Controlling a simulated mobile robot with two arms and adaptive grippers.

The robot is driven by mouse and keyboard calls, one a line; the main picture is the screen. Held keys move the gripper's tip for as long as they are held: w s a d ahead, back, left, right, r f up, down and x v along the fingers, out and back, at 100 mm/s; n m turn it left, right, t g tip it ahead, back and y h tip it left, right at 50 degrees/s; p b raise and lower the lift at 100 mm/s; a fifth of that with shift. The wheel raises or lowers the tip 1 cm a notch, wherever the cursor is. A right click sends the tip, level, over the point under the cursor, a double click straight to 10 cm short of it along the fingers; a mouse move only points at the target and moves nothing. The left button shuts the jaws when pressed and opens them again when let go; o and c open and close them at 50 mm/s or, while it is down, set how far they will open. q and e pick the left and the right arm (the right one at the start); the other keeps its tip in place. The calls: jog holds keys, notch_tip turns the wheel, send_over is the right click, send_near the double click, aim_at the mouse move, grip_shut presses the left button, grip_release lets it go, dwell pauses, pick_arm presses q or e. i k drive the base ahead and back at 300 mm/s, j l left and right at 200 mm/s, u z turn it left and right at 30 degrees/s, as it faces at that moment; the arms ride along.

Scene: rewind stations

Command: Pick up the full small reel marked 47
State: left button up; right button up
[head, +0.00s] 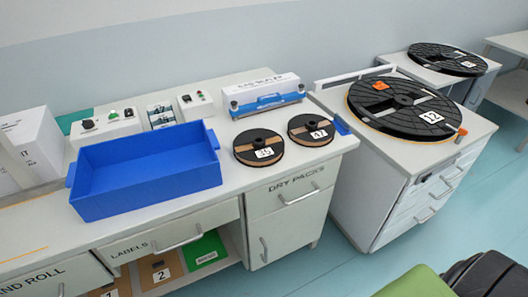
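The small reel marked 47 (311,129) lies flat on the white counter, near its right end. It is black with a brown wound band and a white label reading 47. A similar small reel (258,147) lies just left of it, with a label that seems to read 36. Neither of my grippers shows in the head view.
A blue bin (146,184) stands left of the reels, and a white and blue device (264,95) stands behind them. A large reel marked 12 (402,107) lies on a separate cabinet at right. Another large reel (447,59) lies behind it. Floor (330,270) shows in front.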

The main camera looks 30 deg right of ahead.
aim_at(309, 130)
jog(key=z, duration=1.25)
jog(key=i+l, duration=0.4)
jog(key=i+l+u, duration=0.45)
jog(key=l+u, duration=0.2)
jog(key=i+l+u, duration=0.15)
jog(key=l+u, duration=0.15)
